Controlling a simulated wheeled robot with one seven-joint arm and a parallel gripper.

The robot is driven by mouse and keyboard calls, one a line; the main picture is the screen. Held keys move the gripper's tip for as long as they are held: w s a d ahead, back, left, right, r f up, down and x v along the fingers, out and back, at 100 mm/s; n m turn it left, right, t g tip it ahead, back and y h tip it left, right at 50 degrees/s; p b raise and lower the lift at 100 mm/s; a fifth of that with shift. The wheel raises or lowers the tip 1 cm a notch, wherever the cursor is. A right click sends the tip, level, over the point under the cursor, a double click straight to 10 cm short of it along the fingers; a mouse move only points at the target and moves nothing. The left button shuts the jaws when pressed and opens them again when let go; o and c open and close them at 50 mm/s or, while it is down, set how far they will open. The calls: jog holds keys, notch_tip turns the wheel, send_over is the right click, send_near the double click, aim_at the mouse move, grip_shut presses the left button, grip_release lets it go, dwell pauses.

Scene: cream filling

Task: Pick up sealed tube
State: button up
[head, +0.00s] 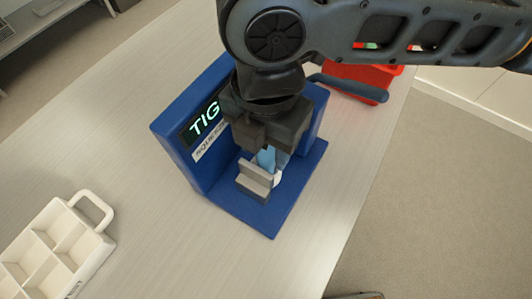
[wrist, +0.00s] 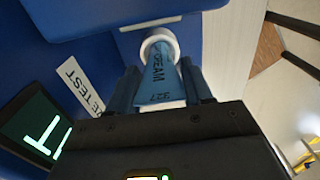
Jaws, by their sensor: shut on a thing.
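The tube (wrist: 160,75) is light blue with dark lettering that includes "CREAM", and a white round end shows beyond it in the wrist view. In the head view the tube (head: 266,158) shows as a small blue patch under my gripper. My gripper (head: 262,165) points down over the blue machine's base, with its fingers shut on the tube. In the wrist view the dark fingers of my gripper (wrist: 163,90) are on either side of the tube. The blue machine (head: 190,165) has a lit screen and a "TEST" label.
A white compartment tray (head: 103,240) with a handle lies at the lower left of the table (head: 150,262). A red container (head: 345,82) stands behind the machine to the right. The table's right edge runs close to the machine. The tabletop between tray and machine is clear.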

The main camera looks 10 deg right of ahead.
jog(key=c, duration=0.5)
notch_tip(320, 180, up, 9)
jog(key=shift+r, duration=0.2)
jog(key=shift+r+p, duration=2.15)
jog(key=shift+r, duration=0.7)
